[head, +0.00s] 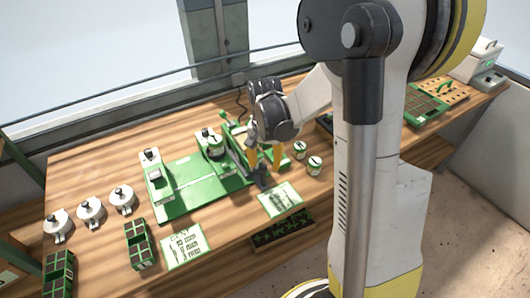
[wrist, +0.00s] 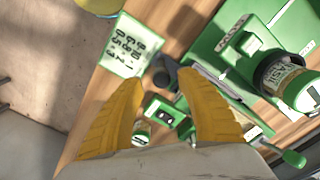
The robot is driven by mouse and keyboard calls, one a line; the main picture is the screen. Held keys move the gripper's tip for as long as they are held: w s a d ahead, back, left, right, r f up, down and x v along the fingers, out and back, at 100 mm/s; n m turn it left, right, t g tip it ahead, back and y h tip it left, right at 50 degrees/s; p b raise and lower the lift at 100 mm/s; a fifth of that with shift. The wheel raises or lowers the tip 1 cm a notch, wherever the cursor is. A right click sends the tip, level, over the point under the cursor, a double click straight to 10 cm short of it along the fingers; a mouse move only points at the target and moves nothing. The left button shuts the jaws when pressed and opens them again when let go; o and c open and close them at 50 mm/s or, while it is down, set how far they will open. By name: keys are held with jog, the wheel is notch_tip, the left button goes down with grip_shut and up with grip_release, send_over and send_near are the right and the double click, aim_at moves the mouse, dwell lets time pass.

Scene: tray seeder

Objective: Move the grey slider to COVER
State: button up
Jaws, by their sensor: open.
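The green seeder (head: 185,190) stands on the wooden table, with a labelled jar (head: 215,145) on its right part. In the wrist view the jar (wrist: 290,82) is at the right. A dark grey part (head: 258,178) at the seeder's front right may be the grey slider; a dark grey piece (wrist: 163,74) also shows just beyond my fingertips in the wrist view. I cannot read a COVER mark. My gripper (head: 266,158) is over the seeder's right end. In the wrist view my gripper (wrist: 155,88) has its yellow fingers wide apart, with nothing held between them.
Two small jars (head: 314,166) stand right of the seeder. Printed cards (head: 280,199) (head: 182,247) lie along the front. Several round white pots (head: 90,210) and green cell blocks (head: 138,243) are at the left. A dark green tray (head: 283,232) sits at the front edge.

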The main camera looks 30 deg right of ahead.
notch_tip(320, 180, up, 11)
jog(key=shift+f, duration=0.1)
dwell(0.6)
jog(key=s+a+n+t+b, duration=0.4)
jog(key=s+a+n+t, duration=0.3)
jog(key=s, duration=0.5)
jog(key=a+n, duration=0.2)
jog(key=a, duration=0.1)
jog(key=shift+s+a+r, duration=0.3)
jog(key=shift+s+r, duration=0.1)
